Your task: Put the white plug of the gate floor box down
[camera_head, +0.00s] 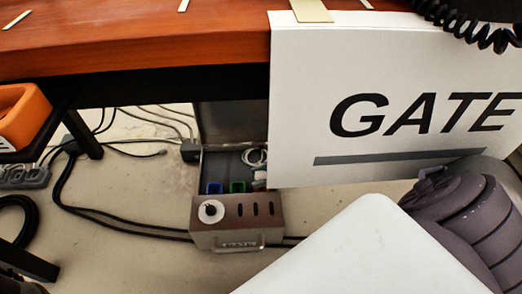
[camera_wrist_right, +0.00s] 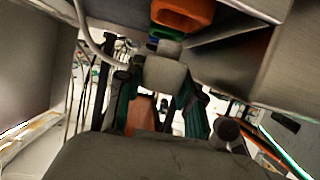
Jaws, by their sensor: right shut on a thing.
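The gate floor box (camera_head: 225,238) stands open on the floor below the desk, its lid raised at the back. In the right wrist view my right gripper (camera_wrist_right: 163,72) is shut on the pale white plug (camera_wrist_right: 165,76), between the box's metal walls. An orange plug (camera_wrist_right: 182,13) is just past it. In the head view the sign hides my right gripper's fingers. My left gripper is not in view.
The GATE sign (camera_head: 300,110) hangs in front of the box's right side. The wooden desk (camera_head: 150,35) spans the top. Black cables (camera_head: 105,215) cross the floor at left, by a power strip (camera_head: 25,176). An orange object (camera_head: 22,115) is at far left.

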